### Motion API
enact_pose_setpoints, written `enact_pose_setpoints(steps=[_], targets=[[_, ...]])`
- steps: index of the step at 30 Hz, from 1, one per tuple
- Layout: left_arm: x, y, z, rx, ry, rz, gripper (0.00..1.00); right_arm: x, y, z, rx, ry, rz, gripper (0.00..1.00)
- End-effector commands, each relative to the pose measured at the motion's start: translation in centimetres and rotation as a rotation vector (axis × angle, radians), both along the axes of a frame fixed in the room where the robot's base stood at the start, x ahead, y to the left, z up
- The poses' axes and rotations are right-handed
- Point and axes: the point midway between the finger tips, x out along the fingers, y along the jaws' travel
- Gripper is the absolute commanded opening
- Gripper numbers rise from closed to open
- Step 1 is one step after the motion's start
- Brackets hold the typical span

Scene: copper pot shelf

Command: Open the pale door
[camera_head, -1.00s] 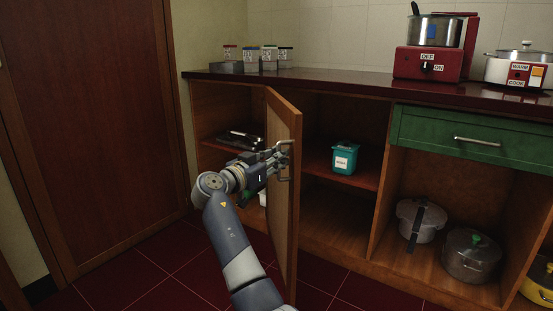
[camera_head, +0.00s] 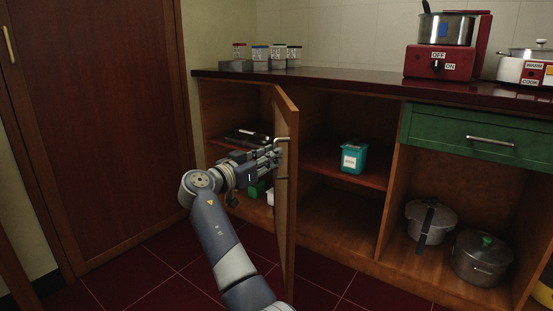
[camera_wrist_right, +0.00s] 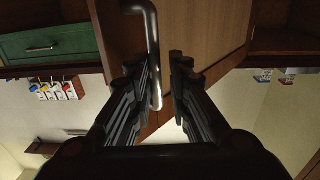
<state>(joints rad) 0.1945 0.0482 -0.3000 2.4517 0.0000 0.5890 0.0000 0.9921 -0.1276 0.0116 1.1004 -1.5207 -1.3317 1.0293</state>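The pale door (camera_head: 282,215) of the low cabinet stands ajar, swung out from the cabinet front and seen nearly edge-on in the head view. Its pale panel (camera_wrist_right: 205,30) fills the upper middle of the right wrist view. A metal bar handle (camera_head: 284,146) is on the door; it also shows in the right wrist view (camera_wrist_right: 154,50). My right gripper (camera_head: 275,155) is at this handle. In the right wrist view its fingers (camera_wrist_right: 165,90) are apart, with the bar's end between them, close to the left finger. My left gripper is out of view.
Cabinet shelves beside the door hold a teal container (camera_head: 353,157) and pots (camera_head: 431,221). A green drawer (camera_head: 470,138) is at the right. The dark countertop (camera_head: 340,84) carries jars and cookers. A tall brown door (camera_head: 100,120) stands left; red tiled floor (camera_head: 150,275) is clear.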

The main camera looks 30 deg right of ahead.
Motion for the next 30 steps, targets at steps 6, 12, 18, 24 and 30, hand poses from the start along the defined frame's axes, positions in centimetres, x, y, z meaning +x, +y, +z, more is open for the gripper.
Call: enact_pose_setpoints(steps=[6,12,18,24,30], targets=[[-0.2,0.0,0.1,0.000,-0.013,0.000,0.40,0.3,1.6,0.0,0.001,-0.002,0.001,0.18],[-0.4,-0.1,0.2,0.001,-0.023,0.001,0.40,0.6,3.0,0.0,-0.001,0.000,0.001,0.18],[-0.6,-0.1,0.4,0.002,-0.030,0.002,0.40,0.9,4.3,0.0,0.000,-0.001,0.002,0.18],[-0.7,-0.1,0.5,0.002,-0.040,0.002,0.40,1.2,5.7,0.1,-0.001,-0.001,0.001,0.18],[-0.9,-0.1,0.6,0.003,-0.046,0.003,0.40,1.4,7.1,0.0,0.000,-0.001,0.001,0.18]])
